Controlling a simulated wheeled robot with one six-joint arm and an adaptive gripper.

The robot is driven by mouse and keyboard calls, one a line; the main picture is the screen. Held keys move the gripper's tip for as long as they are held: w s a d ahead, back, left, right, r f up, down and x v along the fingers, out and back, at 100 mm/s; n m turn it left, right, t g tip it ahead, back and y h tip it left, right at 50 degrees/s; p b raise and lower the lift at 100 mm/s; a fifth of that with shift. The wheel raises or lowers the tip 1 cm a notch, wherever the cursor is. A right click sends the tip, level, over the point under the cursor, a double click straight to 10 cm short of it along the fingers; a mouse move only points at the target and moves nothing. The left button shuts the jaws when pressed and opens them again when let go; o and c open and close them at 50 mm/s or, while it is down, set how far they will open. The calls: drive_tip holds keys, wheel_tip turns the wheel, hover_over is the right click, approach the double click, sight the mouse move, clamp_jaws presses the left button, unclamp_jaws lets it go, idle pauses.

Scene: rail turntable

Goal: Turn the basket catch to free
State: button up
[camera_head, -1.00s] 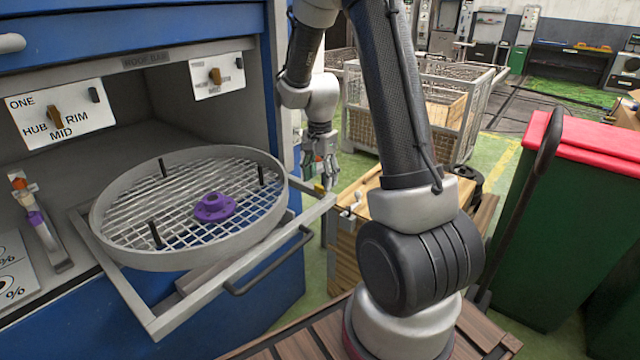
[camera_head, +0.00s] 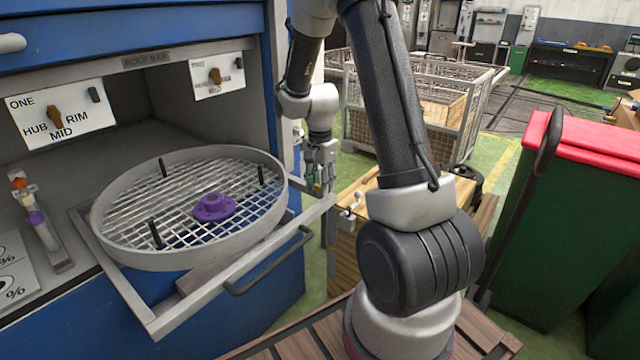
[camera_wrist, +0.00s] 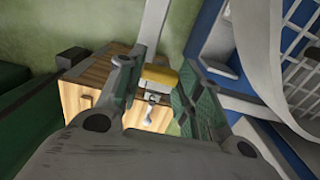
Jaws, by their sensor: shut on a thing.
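The round wire basket (camera_head: 110,235) sits in a pulled-out grey frame (camera_head: 165,318) in front of the blue cabinet. A purple flanged part (camera_head: 213,207) lies on its mesh. The basket catch shows as a yellow block (camera_wrist: 160,76) in the wrist view, at the grey rail; in the head view it is mostly hidden by my fingers. My gripper (camera_head: 319,186) is at the right corner of the frame, pointing down. In the wrist view my gripper (camera_wrist: 160,92) has one finger on each side of the yellow block and is shut on it.
A wooden crate (camera_head: 345,265) stands just below and right of my gripper. A black handle bar (camera_head: 270,262) runs along the frame's front. A green bin with a red lid (camera_head: 580,150) stands at right. Wire cage bins (camera_head: 360,115) are behind.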

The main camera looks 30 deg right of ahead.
drive_tip(key=shift+n, duration=0.3)
drive_tip(key=n, duration=0.3)
drive_tip(key=shift+n, duration=0.3)
drive_tip(key=n, duration=0.4)
drive_tip(key=shift+n, duration=0.3)
drive_tip(key=n, duration=0.8)
drive_tip(key=shift+n, duration=0.6)
drive_tip(key=o, duration=1)
drive_tip(key=shift+r, duration=0.1)
